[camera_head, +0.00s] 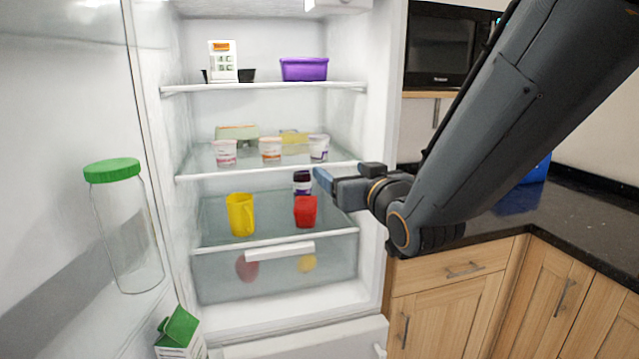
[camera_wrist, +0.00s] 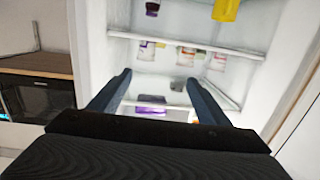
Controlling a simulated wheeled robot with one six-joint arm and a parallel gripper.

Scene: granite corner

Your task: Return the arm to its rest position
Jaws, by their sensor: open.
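My gripper (camera_wrist: 162,98) is open and empty in the wrist view, its two dark fingers spread wide with the fridge shelves beyond them. In the head view my gripper (camera_head: 318,180) is at the front right of the open fridge (camera_head: 270,305), level with the space below the middle shelf. It appears close to a dark jar (camera_head: 302,183) and a red container (camera_head: 305,211), but I cannot tell how far in front of them it is. My arm comes in from the upper right, across the microwave and counter. The wrist view looks upside down.
A yellow jug (camera_head: 240,214) stands left of the red container. Several cups stand on the middle shelf (camera_head: 265,170). A purple tub (camera_head: 304,69) is on the top shelf. The open fridge door (camera_head: 65,200) holds a green-lidded jar (camera_head: 125,225). A dark counter (camera_head: 510,220) lies right.

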